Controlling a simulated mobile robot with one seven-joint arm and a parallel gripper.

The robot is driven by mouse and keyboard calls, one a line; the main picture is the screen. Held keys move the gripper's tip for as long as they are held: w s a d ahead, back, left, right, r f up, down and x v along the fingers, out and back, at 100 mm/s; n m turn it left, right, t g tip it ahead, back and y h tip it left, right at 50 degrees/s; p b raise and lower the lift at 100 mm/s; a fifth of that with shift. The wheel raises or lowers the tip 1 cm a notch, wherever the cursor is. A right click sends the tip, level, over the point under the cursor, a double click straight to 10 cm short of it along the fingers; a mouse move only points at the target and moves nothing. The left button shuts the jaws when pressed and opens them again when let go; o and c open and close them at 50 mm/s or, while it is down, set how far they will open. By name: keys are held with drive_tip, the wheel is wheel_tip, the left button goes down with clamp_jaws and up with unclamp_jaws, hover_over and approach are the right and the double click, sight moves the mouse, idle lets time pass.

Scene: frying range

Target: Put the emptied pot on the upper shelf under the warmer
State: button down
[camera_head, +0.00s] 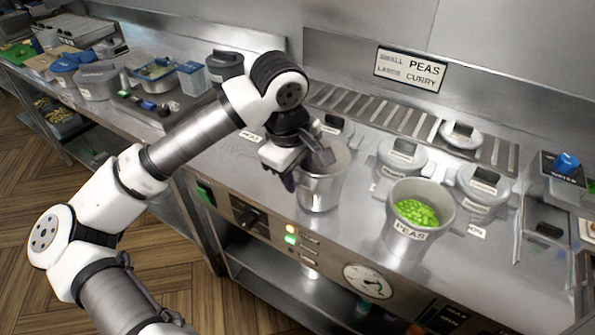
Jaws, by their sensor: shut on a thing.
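A steel pot (322,190) stands upright at, or just above, the front of the warmer top (355,228), left of the peas pot. The part of its inside that shows is bare grey. My gripper (303,163) is at its left rim, shut on the pot; the fingers partly hide the contact. I cannot tell whether the base touches the surface. Under the warmer, an upper shelf (253,262) shows below the control panel, with its right part hidden by the panel and objects.
A pot labelled PEAS (408,240) holding green peas stands to the right. Lidded pots (402,157) sit behind. A counter with containers (98,80) extends left. Wooden floor is clear at lower left.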

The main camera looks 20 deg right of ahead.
drive_tip(key=shift+f, duration=0.6)
drive_tip(key=c, duration=0.9)
unclamp_jaws()
